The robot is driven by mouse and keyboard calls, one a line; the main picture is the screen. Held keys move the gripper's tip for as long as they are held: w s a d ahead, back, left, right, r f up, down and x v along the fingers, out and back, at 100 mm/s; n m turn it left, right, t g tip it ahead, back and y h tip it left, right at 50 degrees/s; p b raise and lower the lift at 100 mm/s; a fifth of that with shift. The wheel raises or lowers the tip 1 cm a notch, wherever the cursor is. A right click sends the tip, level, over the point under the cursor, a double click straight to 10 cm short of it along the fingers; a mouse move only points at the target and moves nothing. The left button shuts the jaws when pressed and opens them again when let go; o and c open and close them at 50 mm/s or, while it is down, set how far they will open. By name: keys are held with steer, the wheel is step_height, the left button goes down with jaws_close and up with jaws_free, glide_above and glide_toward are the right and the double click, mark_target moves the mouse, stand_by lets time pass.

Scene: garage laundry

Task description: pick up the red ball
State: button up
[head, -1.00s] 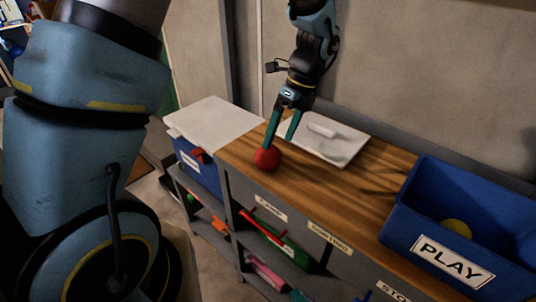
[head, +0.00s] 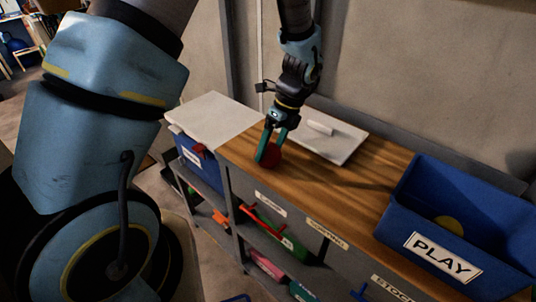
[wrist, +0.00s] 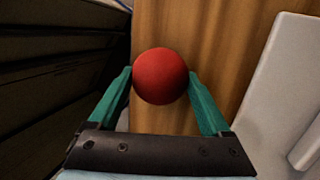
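The red ball (head: 272,156) sits on the wooden bench top (head: 345,190) near its left front edge. In the wrist view the ball (wrist: 161,76) lies between the tips of my two green fingers, one on each side. My gripper (head: 269,152) is down at the ball, with a finger partly covering it in the head view. In the wrist view my gripper (wrist: 161,84) has its fingers apart around the ball, close to its sides. I cannot tell whether both fingertips press on it.
A white tray (head: 345,150) with a white bar lies behind the ball. A blue bin labelled PLAY (head: 405,215), with a yellow ball (head: 449,225) inside, stands at the right. A white surface (head: 215,118) adjoins the bench's left end. Shelves with coloured items are below.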

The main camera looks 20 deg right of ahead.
steer(key=c, duration=0.8)
